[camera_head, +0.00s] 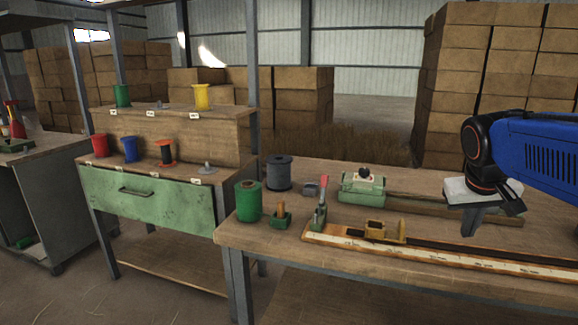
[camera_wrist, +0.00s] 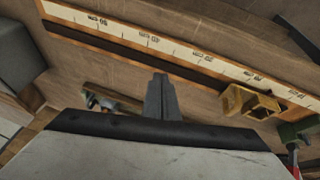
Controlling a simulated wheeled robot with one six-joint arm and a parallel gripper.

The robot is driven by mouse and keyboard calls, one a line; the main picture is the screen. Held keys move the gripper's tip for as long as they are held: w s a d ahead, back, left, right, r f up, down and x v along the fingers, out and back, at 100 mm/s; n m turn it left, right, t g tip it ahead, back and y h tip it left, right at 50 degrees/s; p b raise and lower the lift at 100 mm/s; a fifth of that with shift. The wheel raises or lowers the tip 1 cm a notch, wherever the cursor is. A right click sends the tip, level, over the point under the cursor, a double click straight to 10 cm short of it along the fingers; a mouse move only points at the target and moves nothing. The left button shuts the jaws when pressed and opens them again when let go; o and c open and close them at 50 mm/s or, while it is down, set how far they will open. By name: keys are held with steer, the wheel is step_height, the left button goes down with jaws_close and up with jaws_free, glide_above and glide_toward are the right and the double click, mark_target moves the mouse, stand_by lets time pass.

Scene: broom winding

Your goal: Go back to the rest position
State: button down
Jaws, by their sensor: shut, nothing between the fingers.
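My gripper (camera_head: 468,230) hangs from my blue arm at the right of the head view, above the workbench (camera_head: 270,238). Its fingers point down and are shut, with nothing between them. The shut fingers (camera_wrist: 160,98) also show in the middle of the wrist view. Below them lies a long measuring rail (camera_head: 470,268) with a printed scale; it crosses the top of the wrist view (camera_wrist: 190,55). A small brass-coloured block (camera_head: 375,229) sits on the rail, left of my gripper, and shows at right in the wrist view (camera_wrist: 248,102).
A green spool (camera_head: 249,201), a grey spool (camera_head: 279,173), a red-handled clamp (camera_head: 321,200) and a green box-like device (camera_head: 362,189) stand on the bench's left half. A shelf with a green drawer (camera_head: 150,200) holds coloured spools. Stacked boxes (camera_head: 500,80) stand behind.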

steer(key=s+a+f+n+y, duration=0.1)
steer(key=s+a+f, duration=0.4)
steer(key=s, duration=0.3)
steer(key=s+a+f+n+y, duration=0.1)
steer(key=s+a+f+y, duration=0.1)
steer(key=s+a+f, duration=0.4)
step_height(320, 180, down, 2)
steer(key=shift+s+a+f+t, duration=0.25)
steer(key=shift+s+t, duration=0.15)
steer(key=shift+s, duration=0.55)
